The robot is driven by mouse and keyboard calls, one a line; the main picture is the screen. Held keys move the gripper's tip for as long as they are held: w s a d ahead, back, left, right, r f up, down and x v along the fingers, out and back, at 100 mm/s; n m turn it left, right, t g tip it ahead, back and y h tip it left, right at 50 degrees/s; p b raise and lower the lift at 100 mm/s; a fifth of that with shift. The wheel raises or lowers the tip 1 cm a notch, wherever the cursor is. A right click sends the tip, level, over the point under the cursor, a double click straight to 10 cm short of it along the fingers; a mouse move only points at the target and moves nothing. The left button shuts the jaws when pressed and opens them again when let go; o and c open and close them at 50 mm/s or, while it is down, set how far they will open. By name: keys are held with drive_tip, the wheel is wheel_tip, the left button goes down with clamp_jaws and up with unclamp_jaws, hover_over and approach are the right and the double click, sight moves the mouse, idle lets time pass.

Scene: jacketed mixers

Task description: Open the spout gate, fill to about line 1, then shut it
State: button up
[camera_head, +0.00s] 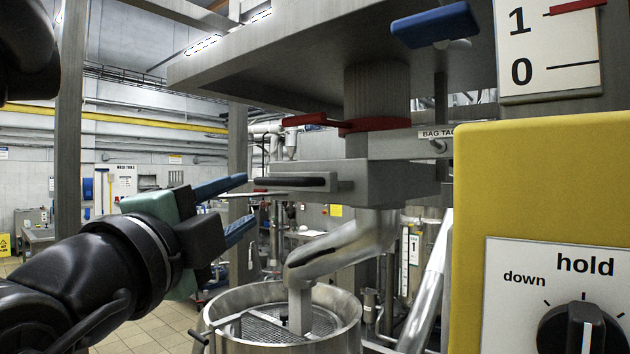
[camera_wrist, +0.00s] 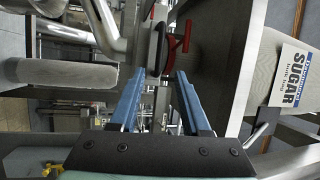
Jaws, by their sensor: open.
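The spout gate (camera_head: 390,182) is a grey block under the hopper column. Its slide has a dark-edged grip bar (camera_head: 290,184) on the left, with a thin plate beneath it. The bent metal spout (camera_head: 345,246) leads down into a round steel vessel (camera_head: 350,322) with a mesh grate. A grey column (camera_head: 300,310) stands below the spout mouth; I cannot tell whether it is falling material. My gripper (camera_head: 248,200) is open and empty, just left of the grip bar; its blue fingers also show in the wrist view (camera_wrist: 158,76). The red pointer (camera_head: 577,6) sits about at line 1.
A red handle (camera_head: 325,121) sits above the gate and shows in the wrist view (camera_wrist: 178,46). A blue paddle (camera_head: 435,26) hangs above. A yellow control box (camera_head: 540,180) with a knob (camera_head: 583,330) stands at right. A sugar label (camera_wrist: 290,78) shows in the wrist view.

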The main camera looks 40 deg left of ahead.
sight(273, 181)
drive_tip(key=p+x, duration=0.2)
drive_tip(key=x, duration=0.2)
drive_tip(key=p+x, duration=0.2)
drive_tip(key=x, duration=0.2)
drive_tip(key=p+x, duration=0.3)
drive_tip(key=x, duration=0.1)
drive_tip(key=shift+w+a+r, duration=0.1)
drive_tip(key=shift+a+r, duration=0.1)
drive_tip(key=shift+a, duration=0.25)
drive_tip(key=shift+w+a+f, duration=0.15)
drive_tip(key=shift+w+f, duration=0.05)
drive_tip(key=shift+w, duration=0.1)
drive_tip(key=shift+s+r, duration=0.1)
clamp_jaws()
idle(0.5)
